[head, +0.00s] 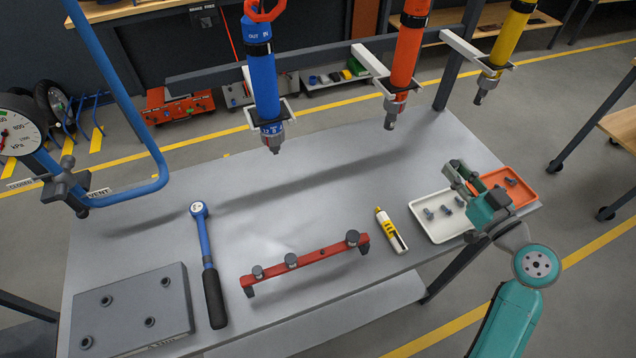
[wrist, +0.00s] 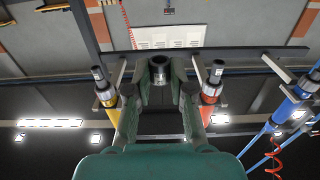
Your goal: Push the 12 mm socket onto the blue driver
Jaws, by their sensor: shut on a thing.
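The blue driver (head: 262,85) hangs nose down from the overhead rail at the left, and its bare-looking tip (head: 275,149) is above the table. It also shows at the right edge of the wrist view (wrist: 284,108). My gripper (head: 464,176) is over the trays at the table's right end, far right of the blue driver. In the wrist view its fingertips (wrist: 160,82) are shut on a dark round socket (wrist: 160,68), open end showing. Its size mark cannot be read. A red socket rail (head: 308,262) on the table carries three other sockets, with a gap between them.
An orange driver (head: 407,50) and a yellow driver (head: 507,35) hang right of the blue one. A white tray (head: 424,226) and an orange tray (head: 528,192) hold bolts.

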